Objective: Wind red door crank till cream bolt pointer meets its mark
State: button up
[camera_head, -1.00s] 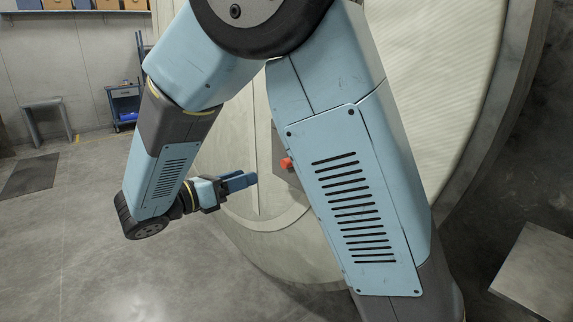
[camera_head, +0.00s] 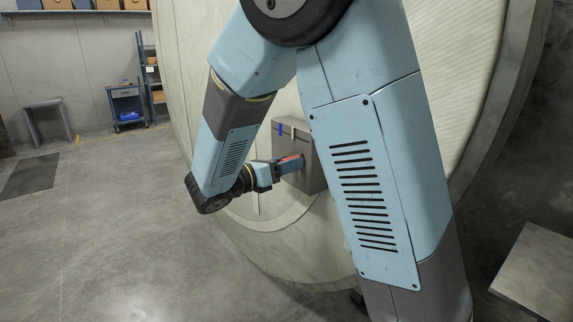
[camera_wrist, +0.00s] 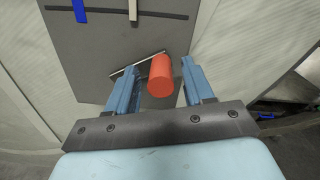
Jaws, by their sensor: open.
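The red crank knob (camera_wrist: 160,77) sits between the two blue fingers of my gripper (camera_wrist: 158,66) in the wrist view. The fingers are open, with a gap visible on both sides of the knob. A thin metal crank arm (camera_wrist: 136,64) runs left from behind the knob. On the grey door box (camera_wrist: 65,55), the cream bolt pointer (camera_wrist: 132,10) is on the dark slot, right of the blue mark (camera_wrist: 80,10) and clearly apart from it. In the head view my gripper (camera_head: 291,162) is at the front of the box, with a little red showing by the fingers.
The large round cream door (camera_head: 255,240) stands behind the box. A grey block (camera_head: 540,265) is at the lower right. A blue cart (camera_head: 127,105) and a grey table (camera_head: 47,120) stand far left.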

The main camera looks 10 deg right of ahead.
jog(key=shift+w+d, duration=0.1)
grip_shut()
dwell(0.5)
